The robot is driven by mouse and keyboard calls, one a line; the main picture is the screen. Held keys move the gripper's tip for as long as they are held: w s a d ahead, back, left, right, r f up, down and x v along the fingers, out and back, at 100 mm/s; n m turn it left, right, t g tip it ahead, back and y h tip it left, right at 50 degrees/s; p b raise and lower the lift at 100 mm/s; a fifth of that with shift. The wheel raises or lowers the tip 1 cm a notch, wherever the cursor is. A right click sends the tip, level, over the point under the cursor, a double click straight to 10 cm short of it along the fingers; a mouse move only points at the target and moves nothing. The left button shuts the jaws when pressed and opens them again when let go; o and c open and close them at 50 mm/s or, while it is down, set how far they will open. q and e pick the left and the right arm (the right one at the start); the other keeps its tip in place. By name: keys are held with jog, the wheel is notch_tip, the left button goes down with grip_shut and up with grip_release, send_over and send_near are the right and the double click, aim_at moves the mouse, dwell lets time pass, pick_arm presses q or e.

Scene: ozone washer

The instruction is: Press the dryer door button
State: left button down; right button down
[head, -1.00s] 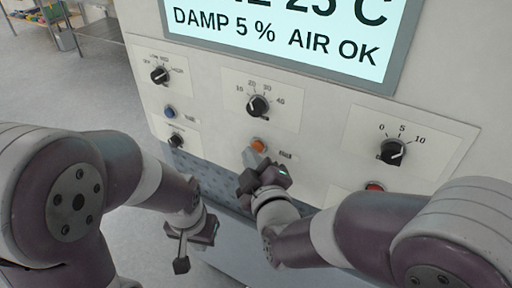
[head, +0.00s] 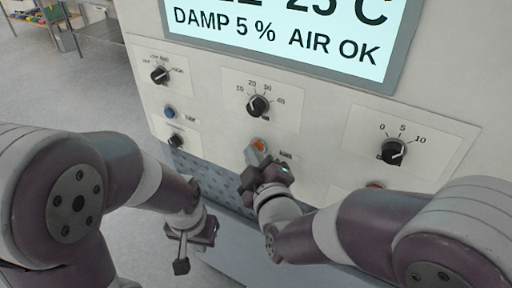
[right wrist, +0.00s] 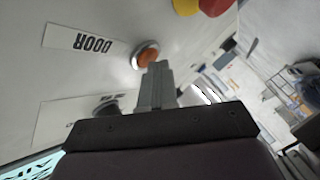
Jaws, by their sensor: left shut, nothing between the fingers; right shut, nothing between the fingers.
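The orange round button (head: 260,145) sits on the white machine panel in the head view, below the middle knob. In the right wrist view the same button (right wrist: 147,56) has a metal ring and a "DOOR" label (right wrist: 86,40) beside it. My right gripper (head: 256,155) is shut and empty. Its fingertips (right wrist: 158,68) are right at the button and overlap its lower edge in both views; I cannot tell whether they touch it. My left gripper (head: 182,264) is shut, low and left, away from the panel.
Black knobs (head: 257,106) and a blue button (head: 170,112) are on the panel around the orange button. A red button (head: 375,185) is partly hidden behind my right arm. A lit display (head: 290,30) is above. Open floor lies to the left.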

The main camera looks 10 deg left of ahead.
jog(key=shift+s+a, duration=0.25)
jog(key=shift+s, duration=0.6)
jog(key=s, duration=0.1)
jog(key=s+a, duration=0.1)
jog(key=s, duration=0.1)
jog(key=s+p, duration=0.1)
jog(key=shift+s+a, duration=0.35)
jog(key=shift+a, duration=0.05)
dwell(0.3)
